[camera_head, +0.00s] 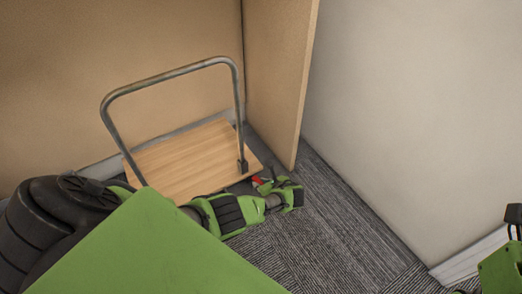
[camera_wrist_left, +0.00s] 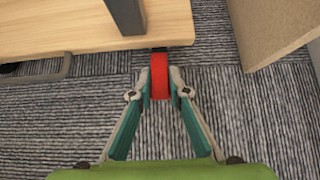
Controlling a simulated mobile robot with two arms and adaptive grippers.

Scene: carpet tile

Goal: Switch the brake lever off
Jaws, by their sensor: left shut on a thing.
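The brake lever is a short red bar. It sticks out from under the edge of a flat wooden platform trolley, near the foot of the trolley's handle. In the head view the lever (camera_head: 260,182) is partly covered by my left gripper (camera_head: 268,184). In the left wrist view the red lever (camera_wrist_left: 160,76) stands between the tips of my left gripper (camera_wrist_left: 160,84), which is shut on it. The trolley's wooden deck (camera_head: 180,158) carries an upright grey metal handle (camera_head: 172,74).
A tan panel (camera_head: 282,70) stands close behind the lever, and a tan wall (camera_head: 60,80) runs behind the trolley. A pale wall (camera_head: 420,110) is on the right. Striped grey carpet (camera_head: 330,225) lies clear between the trolley and that wall.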

